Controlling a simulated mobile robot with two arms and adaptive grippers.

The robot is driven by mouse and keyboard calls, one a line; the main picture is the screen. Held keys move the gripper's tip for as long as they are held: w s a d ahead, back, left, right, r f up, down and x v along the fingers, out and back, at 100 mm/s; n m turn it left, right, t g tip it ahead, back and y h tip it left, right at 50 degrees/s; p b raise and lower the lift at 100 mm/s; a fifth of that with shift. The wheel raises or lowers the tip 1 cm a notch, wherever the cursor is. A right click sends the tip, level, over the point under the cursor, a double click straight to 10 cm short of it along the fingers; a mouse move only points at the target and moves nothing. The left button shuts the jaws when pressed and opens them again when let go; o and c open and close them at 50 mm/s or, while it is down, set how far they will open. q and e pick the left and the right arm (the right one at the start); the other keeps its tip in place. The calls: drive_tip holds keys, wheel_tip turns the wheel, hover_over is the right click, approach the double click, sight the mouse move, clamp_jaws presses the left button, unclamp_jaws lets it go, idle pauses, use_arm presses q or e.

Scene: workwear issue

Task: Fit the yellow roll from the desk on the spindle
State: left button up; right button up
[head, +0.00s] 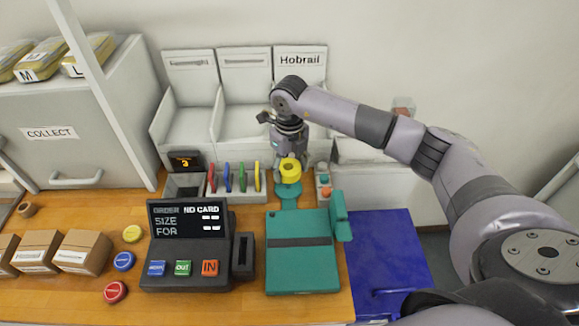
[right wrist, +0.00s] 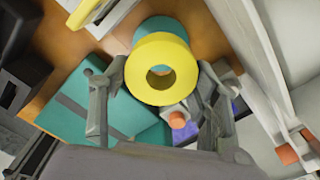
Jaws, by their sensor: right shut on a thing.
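The yellow roll (head: 290,168) is between the fingers of my right gripper (head: 291,156), which is shut on it. In the right wrist view the roll (right wrist: 176,52) shows its round hole, with a finger of the gripper (right wrist: 162,82) on each side. A teal round base (head: 287,192) stands on the desk right below the roll in the head view. It shows behind the roll in the right wrist view (right wrist: 158,24). I see no spindle post clearly; the roll hides the middle of the base. My left gripper is not in view.
A rack with several coloured upright pieces (head: 217,191) stands left of the base, and a small box with buttons (head: 324,186) right of it. A teal device (head: 300,270) and a dark order terminal (head: 187,250) are in front. White bins (head: 245,122) stand behind.

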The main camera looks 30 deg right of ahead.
sight(290, 188)
drive_tip(key=shift+f+b, duration=2)
drive_tip(key=shift+f, duration=0.6)
idle(0.4)
drive_tip(key=o, duration=1.2)
drive_tip(key=shift+o, duration=0.2)
drive_tip(key=shift+r+p, duration=2.7)
drive_tip(key=shift+r, duration=1.8)
